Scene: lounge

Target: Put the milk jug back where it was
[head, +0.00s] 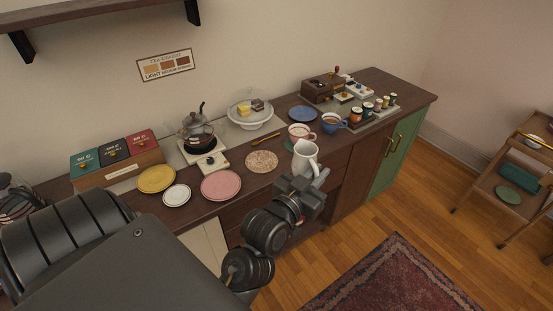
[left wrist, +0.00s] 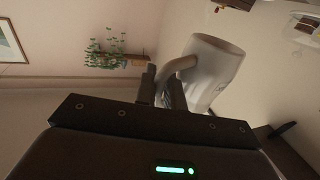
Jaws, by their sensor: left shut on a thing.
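The white milk jug (head: 306,158) is upright above the front edge of the wooden counter, right of the speckled pinkish plate. My left gripper (head: 312,181) is shut on it from the front. In the left wrist view the jug (left wrist: 212,72) appears sideways, and the gripper fingers (left wrist: 163,88) close on its handle. The jug's base is partly hidden by the gripper in the head view, so I cannot tell whether it touches the counter. My right gripper is not in view.
A cup of pink-white pattern (head: 300,132) and a blue cup (head: 333,122) stand just behind the jug. The speckled plate (head: 262,161) and pink plate (head: 221,185) lie to the left. A cake stand (head: 253,120) is behind. A trolley (head: 515,185) stands at right.

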